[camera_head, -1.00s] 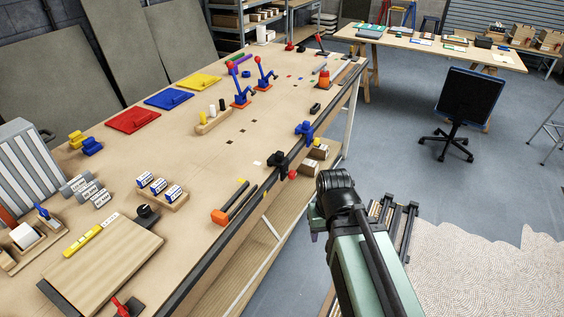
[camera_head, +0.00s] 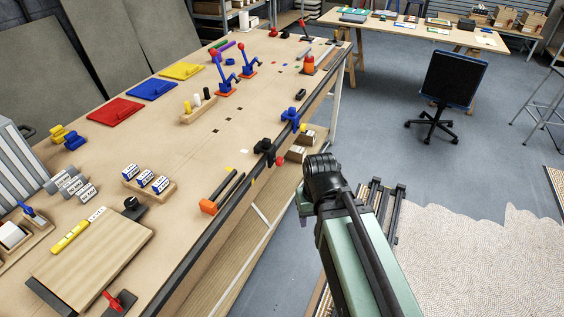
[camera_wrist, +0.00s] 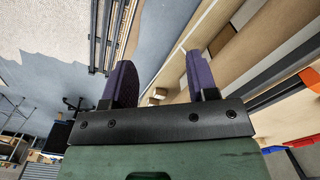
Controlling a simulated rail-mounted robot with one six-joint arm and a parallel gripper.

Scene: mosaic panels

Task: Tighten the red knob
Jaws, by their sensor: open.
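A small round red knob (camera_head: 280,160) sits under the black clamp (camera_head: 264,147) on the long workbench's front edge. A red-handled part (camera_head: 119,301) also shows at the near end of the bench, and I cannot tell which red part the task names. My gripper (camera_wrist: 160,75) is open and empty in the wrist view, its two dark purple fingers apart. In the head view my arm's end is right of the bench edge and the red clamp knob, apart from both; the fingers are mostly hidden there. No red knob is clear in the wrist view.
A blue clamp (camera_head: 290,118) sits farther along the edge. An orange-ended bar tool (camera_head: 209,206) and a wooden board (camera_head: 92,262) lie on the bench (camera_head: 180,160). A chair (camera_head: 447,85) stands at the right. Open floor (camera_head: 410,165) lies between.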

